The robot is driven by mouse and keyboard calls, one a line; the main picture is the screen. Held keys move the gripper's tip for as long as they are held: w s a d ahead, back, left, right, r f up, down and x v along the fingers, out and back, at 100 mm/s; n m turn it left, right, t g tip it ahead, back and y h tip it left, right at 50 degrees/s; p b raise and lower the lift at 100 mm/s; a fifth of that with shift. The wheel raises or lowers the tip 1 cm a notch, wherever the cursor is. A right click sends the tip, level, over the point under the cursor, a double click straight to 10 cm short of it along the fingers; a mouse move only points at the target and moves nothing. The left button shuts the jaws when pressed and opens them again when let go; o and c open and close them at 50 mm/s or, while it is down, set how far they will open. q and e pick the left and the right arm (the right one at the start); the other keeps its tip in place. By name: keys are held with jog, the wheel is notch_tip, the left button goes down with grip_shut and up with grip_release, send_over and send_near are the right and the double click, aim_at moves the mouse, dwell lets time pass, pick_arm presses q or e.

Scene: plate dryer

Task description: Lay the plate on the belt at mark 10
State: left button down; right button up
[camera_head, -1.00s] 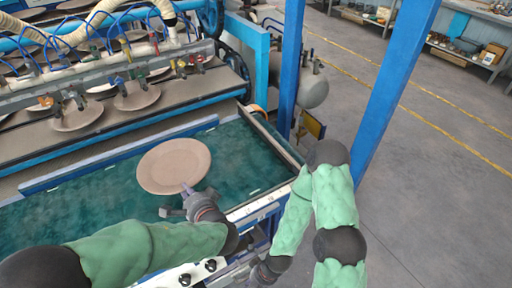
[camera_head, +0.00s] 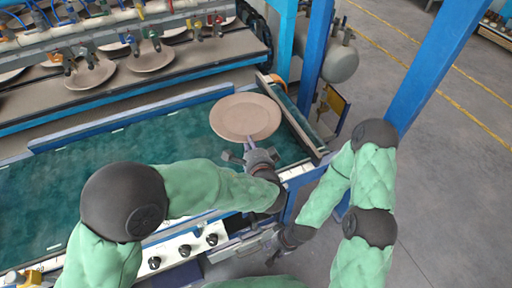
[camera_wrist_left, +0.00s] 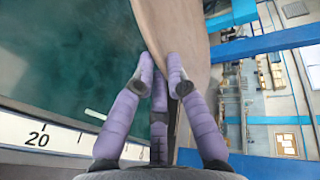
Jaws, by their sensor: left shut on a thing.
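The round beige plate (camera_head: 245,117) is over the right end of the teal belt (camera_head: 100,160). Its near rim is between the fingers of my left gripper (camera_head: 250,150), which is shut on it. In the left wrist view, the purple fingers (camera_wrist_left: 162,75) pinch the rim of the plate (camera_wrist_left: 178,28). I cannot tell how high the plate is above the belt. A white scale with the number 20 (camera_wrist_left: 38,138) runs along the belt's near edge; mark 10 cannot be read. My right gripper (camera_head: 278,252) is low near the machine's front, away from the plate; its fingers are unclear.
A metal end rail (camera_head: 292,122) crosses the belt's right end, close to the plate. A blue rail (camera_head: 130,118) runs along the back. Behind it, several plates (camera_head: 150,57) sit under nozzles. A blue post (camera_head: 312,45) stands beyond the end. The belt's left part is clear.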

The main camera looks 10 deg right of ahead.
pick_arm(q)
jog(key=w+f, duration=0.2)
jog(key=w+d+f+b, duration=0.1)
jog(key=w+f, duration=0.1)
jog(key=w+d+f+b, duration=0.1)
jog(key=w+f, duration=0.1)
jog(key=shift+w, duration=0.15)
jog(key=f, duration=0.1)
jog(key=f+b, duration=0.2)
jog(key=shift+w+f, duration=0.25)
jog(key=shift+f, duration=0.05)
jog(key=c, duration=1.3)
grip_release()
jog(key=shift+s+f, duration=0.1)
jog(key=shift+o, duration=0.2)
jog(key=shift+s, duration=0.1)
jog(key=shift+p+v, duration=1.5)
jog(key=shift+v, duration=4.45)
